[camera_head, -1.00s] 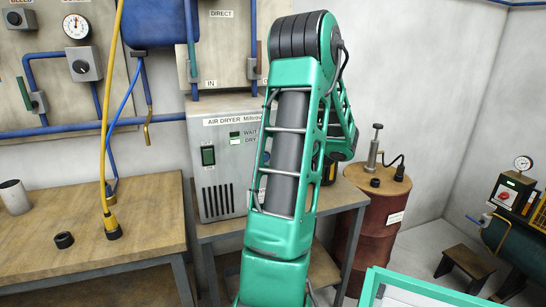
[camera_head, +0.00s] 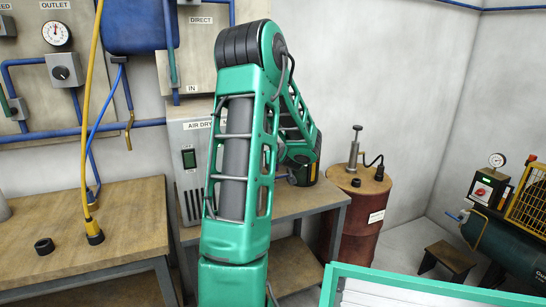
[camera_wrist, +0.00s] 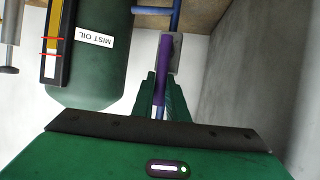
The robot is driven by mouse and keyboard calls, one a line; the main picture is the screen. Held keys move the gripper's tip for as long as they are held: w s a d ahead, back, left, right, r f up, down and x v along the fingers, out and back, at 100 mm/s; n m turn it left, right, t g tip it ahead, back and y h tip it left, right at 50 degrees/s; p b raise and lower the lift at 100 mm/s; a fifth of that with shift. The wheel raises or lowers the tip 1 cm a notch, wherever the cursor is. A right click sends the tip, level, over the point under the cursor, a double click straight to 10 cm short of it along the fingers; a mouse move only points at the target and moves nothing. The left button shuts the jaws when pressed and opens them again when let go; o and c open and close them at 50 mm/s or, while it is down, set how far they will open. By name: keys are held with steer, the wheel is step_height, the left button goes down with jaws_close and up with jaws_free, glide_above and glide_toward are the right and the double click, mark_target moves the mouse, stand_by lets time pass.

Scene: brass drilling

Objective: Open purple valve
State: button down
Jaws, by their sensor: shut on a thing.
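The purple valve (camera_wrist: 164,56) shows in the wrist view as a narrow purple lever at the upper middle, beside a grey plate and a blue pipe. My gripper (camera_wrist: 161,86) has its dark green fingers on both sides of the lever, shut on it. The lever's lower end is between the fingers and partly hidden. In the head view my green arm stands in front of the air dryer, and the gripper's fingers and the purple valve are hidden behind it.
A green mist oil tank (camera_wrist: 92,55) is close left of the fingers in the wrist view. The head view shows the air dryer (camera_head: 189,180), a wooden bench (camera_head: 125,205) with a black ring (camera_head: 44,246), a rusty drum (camera_head: 357,220) and a compressor (camera_head: 515,240).

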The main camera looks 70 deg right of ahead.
steer(key=c, duration=1.7)
jaws_free()
steer(key=shift+w+a, duration=0.15)
steer(key=shift+w, duration=0.15)
steer(key=shift+c, duration=0.2)
steer(key=shift+s, duration=0.1)
steer(key=v, duration=1)
steer(key=shift+a, duration=0.3)
steer(key=shift+s+r, duration=0.1)
steer(key=shift+r, duration=0.05)
